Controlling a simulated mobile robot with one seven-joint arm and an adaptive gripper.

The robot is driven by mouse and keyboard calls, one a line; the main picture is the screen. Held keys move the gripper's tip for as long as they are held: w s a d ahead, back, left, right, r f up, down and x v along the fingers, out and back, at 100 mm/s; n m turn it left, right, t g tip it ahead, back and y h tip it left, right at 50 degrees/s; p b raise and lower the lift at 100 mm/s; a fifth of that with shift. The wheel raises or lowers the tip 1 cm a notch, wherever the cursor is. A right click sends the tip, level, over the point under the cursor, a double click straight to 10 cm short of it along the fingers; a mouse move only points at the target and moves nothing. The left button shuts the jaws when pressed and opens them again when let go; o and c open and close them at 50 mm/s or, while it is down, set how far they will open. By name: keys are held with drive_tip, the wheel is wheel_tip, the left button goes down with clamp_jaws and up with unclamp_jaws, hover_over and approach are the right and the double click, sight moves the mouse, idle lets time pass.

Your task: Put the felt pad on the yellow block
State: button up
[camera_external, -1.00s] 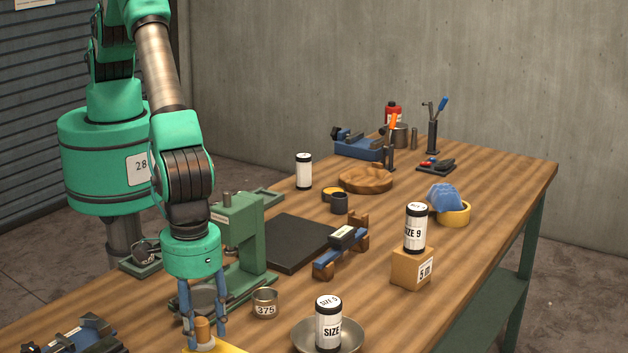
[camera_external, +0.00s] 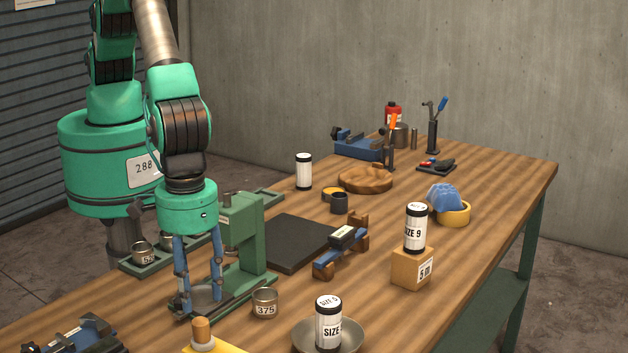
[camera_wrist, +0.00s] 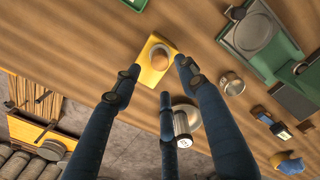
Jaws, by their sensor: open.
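The yellow block (camera_external: 222,349) lies at the table's near edge, partly cut off by the bottom of the outside view. It shows whole in the wrist view (camera_wrist: 149,75). A pale round pad (camera_external: 203,344), apparently the felt pad, lies on it with a wooden knob (camera_external: 202,328) standing up from it. In the wrist view the round top (camera_wrist: 160,55) sits on the block. My gripper (camera_external: 200,303) is open and empty, above and apart from the knob. In the wrist view its fingers (camera_wrist: 160,78) are spread just below the block.
A green press (camera_external: 243,240) stands just behind my gripper. A small cup marked 375 (camera_external: 265,303) is to the right. A SIZE 5 canister (camera_external: 328,325) stands in a metal dish (camera_external: 357,337). A blue fixture (camera_external: 80,337) lies at the lower left.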

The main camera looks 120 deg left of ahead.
sight(201, 321)
drive_tip(key=shift+r, duration=2.25)
drive_tip(key=s+a+r+m+t, duration=0.1)
drive_tip(key=s+a+r+m, duration=0.1)
drive_tip(key=a+r, duration=0.55)
drive_tip(key=s+a+r+m, duration=0.15)
drive_tip(key=a+r, duration=0.35)
drive_tip(key=r, duration=0.5)
drive_tip(key=s+a+r+m+t, duration=0.1)
drive_tip(key=s+a+r+m, duration=0.3)
drive_tip(key=s+a+r, duration=0.85)
drive_tip(key=s+a+r+m+t, duration=0.2)
drive_tip(key=s+a+r+m, duration=0.35)
drive_tip(key=s+a, duration=0.85)
drive_tip(key=s+a+m, duration=0.1)
drive_tip(key=s+a, duration=0.1)
drive_tip(key=s, duration=0.6)
drive_tip(key=s+a+f+m+t, duration=0.1)
drive_tip(key=s+a, duration=0.2)
drive_tip(key=s, duration=0.5)
drive_tip(key=shift+s+f+t, duration=0.3)
drive_tip(key=shift+s, duration=0.05)
